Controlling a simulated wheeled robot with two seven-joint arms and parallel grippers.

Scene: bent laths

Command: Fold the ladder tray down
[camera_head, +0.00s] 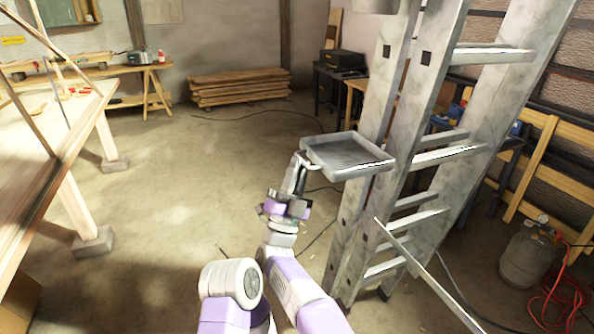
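The grey metal ladder (402,120) stands upright at the right of the head view, with rungs and a rear frame. Its shallow tray (348,152) with a raised rim juts out to the left from the front rails and looks about level. My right gripper (302,161) is at the tray's near left corner, close to or touching its rim. The fingertips are small and partly merge with the tray edge, so I cannot tell whether they are closed on it. My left gripper is not in view.
A wooden workbench (40,150) is at the left. Stacked planks (238,86) lie by the back wall. A gas cylinder (527,258) and red hose (562,295) are at the lower right. Cables cross the floor. Open floor lies between bench and ladder.

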